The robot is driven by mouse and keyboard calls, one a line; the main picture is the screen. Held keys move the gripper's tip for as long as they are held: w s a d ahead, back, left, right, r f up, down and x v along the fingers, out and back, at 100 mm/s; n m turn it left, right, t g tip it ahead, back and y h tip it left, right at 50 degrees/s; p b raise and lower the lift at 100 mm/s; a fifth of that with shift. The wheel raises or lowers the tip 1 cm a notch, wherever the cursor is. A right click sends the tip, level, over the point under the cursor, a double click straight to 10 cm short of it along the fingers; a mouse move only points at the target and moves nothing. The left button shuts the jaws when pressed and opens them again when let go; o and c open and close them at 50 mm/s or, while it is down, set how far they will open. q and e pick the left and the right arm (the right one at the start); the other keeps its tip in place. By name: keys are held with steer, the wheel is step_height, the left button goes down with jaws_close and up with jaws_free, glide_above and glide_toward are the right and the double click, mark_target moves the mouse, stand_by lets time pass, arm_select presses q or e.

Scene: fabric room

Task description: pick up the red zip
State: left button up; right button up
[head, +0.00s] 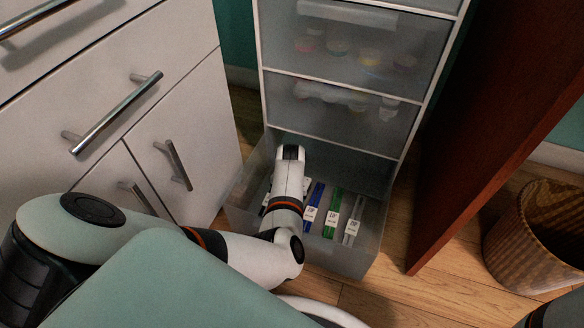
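The open bottom drawer (347,262) of a translucent drawer unit holds several zip packs in a row, each with a white label. I can make out a blue zip (317,194), a green zip (334,205) and a grey zip (356,210). No red zip shows; the left part of the drawer is covered by my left arm. My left gripper (286,192) is down in the drawer, left of the blue zip. Its fingers are mostly hidden by my own wrist, so I cannot tell whether it is open, shut or holding anything. My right gripper is out of view.
Closed upper drawers (345,105) with blurred contents rise behind the open one. A white cabinet (105,120) with metal handles stands close on the left. A reddish-brown wooden panel (500,130) and a wicker basket (515,250) are on the right. Wooden floor lies between.

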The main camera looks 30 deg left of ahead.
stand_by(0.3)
arm_select(q)
steer(key=shift+f, duration=0.1)
steer(key=c, duration=1.1)
steer(key=shift+o, duration=0.2)
